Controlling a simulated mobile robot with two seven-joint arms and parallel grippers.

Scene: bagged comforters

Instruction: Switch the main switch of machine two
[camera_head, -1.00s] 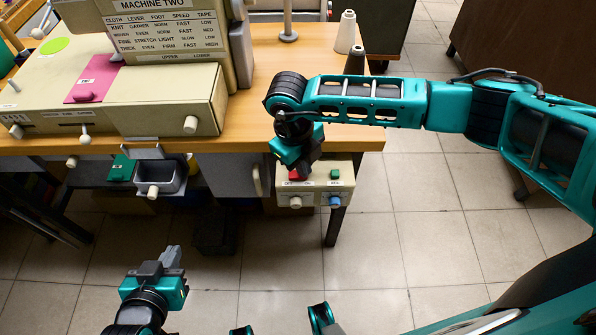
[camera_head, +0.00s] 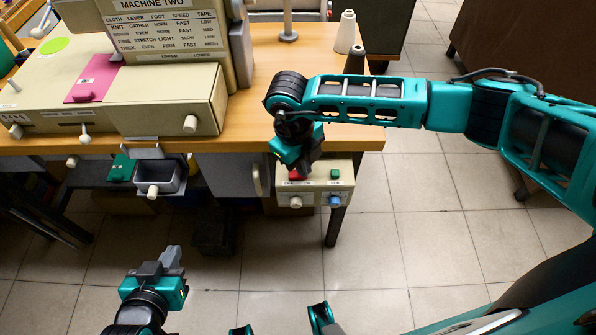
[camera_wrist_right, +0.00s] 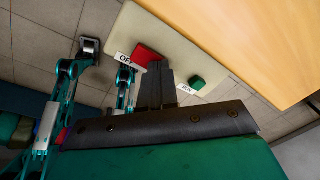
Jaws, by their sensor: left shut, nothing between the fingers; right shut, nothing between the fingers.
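Machine two (camera_head: 165,95) stands on the wooden table, with its name on the upper panel. A pale switch box (camera_head: 318,192) hangs under the table's front edge, with a red switch (camera_head: 297,175) and a green button (camera_head: 335,174) on top. My right gripper (camera_head: 304,166) is shut and points down at the red switch, partly covering it. In the right wrist view, the shut fingers (camera_wrist_right: 156,84) lie beside the red switch (camera_wrist_right: 146,55), near an "OFF" label (camera_wrist_right: 124,58); I cannot tell whether they touch it. My left gripper (camera_head: 172,260) is shut and empty, low over the floor.
A white knob (camera_head: 296,202) and a blue knob (camera_head: 335,200) are on the box's front. A grey bin (camera_head: 160,178) hangs further left under the table (camera_head: 265,100). Thread cones (camera_head: 346,32) stand at the back. The floor (camera_head: 400,230) right of the box is clear.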

